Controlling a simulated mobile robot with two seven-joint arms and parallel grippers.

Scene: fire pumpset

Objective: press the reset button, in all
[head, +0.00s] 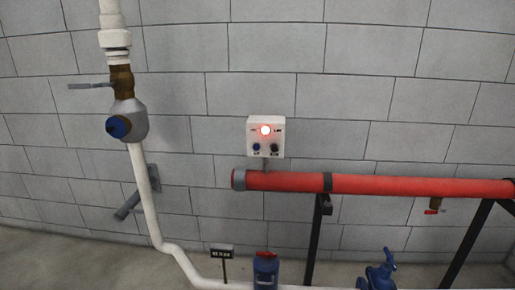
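A white control box (266,137) stands above the left end of the red pipe, in front of the block wall. Its face has a lit red light (265,130) at the top. Below the light are two small dark knobs or buttons, a blue one (256,147) on the left and a blackish one (274,148) on the right. The labels are too small to read, so I cannot tell which one is the reset button. Neither of my grippers shows in the head view.
A red horizontal pipe (420,187) on black supports (314,240) runs right from below the box. A white vertical pipe (144,190) with a grey and blue valve (127,121) stands at left. Blue valves (379,273) and a small black sign (222,251) are low in front.

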